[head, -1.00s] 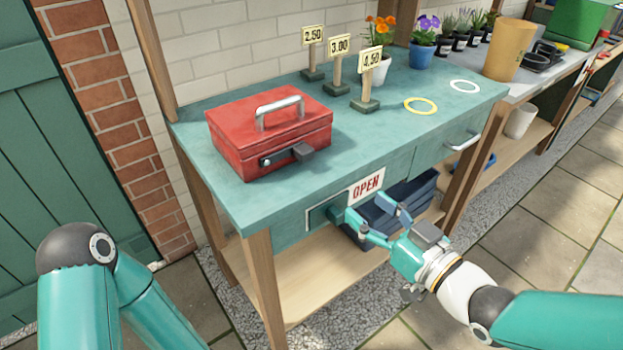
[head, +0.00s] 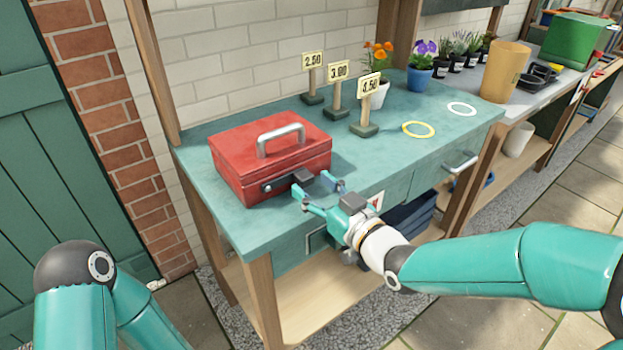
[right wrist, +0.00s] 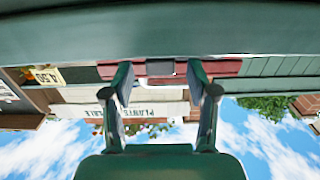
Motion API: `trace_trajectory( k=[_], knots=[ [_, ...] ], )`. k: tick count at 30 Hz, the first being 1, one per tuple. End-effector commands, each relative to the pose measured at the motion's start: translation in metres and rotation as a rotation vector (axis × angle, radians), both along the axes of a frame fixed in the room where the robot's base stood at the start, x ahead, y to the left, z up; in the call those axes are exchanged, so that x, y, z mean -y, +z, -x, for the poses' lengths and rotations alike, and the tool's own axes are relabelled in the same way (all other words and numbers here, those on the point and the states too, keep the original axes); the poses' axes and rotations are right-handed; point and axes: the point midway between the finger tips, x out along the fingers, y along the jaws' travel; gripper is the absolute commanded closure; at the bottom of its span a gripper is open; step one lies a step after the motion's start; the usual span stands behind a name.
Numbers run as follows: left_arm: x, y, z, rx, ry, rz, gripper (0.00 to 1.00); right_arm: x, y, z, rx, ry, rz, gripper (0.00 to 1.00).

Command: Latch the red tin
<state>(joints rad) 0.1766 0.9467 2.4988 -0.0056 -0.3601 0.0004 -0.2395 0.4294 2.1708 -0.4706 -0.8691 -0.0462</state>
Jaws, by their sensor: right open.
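The red tin (head: 270,155) stands on the left part of the green bench top, its lid down and its metal handle on top. A dark grey latch block (head: 302,176) sticks out at the right part of its front, beside a lock plate. My right gripper (head: 318,191) is open and empty just in front of the latch, fingers pointing at the tin's front. In the right wrist view, which looks upside down, the red tin (right wrist: 228,68) shows beyond the open fingers, with the dark latch (right wrist: 160,68) between them. My left gripper is out of view.
Price signs (head: 365,105), a pot of orange flowers (head: 380,85) and a yellow ring (head: 418,129) are on the bench right of the tin. A drawer with a handle (head: 461,162) is in the bench front. The bench top right of the tin is mostly clear.

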Motion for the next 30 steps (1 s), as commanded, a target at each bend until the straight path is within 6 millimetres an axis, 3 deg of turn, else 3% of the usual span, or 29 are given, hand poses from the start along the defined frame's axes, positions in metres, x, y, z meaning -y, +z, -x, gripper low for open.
trace_trajectory(
  k=[6, 16, 26, 30],
  knots=[
    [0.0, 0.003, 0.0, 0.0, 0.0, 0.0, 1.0, -0.012, 0.0, -0.017, 0.0, -0.001, -0.001, 0.42],
    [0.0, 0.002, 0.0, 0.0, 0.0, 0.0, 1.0, -0.013, 0.0, -0.019, -0.001, -0.002, -0.001, 0.42],
    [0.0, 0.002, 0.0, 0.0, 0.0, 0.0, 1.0, -0.012, 0.0, -0.019, -0.001, -0.003, -0.001, 0.97],
    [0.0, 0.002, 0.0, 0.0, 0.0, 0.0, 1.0, -0.012, 0.0, -0.019, 0.0, -0.004, -0.001, 1.0]
  ],
)
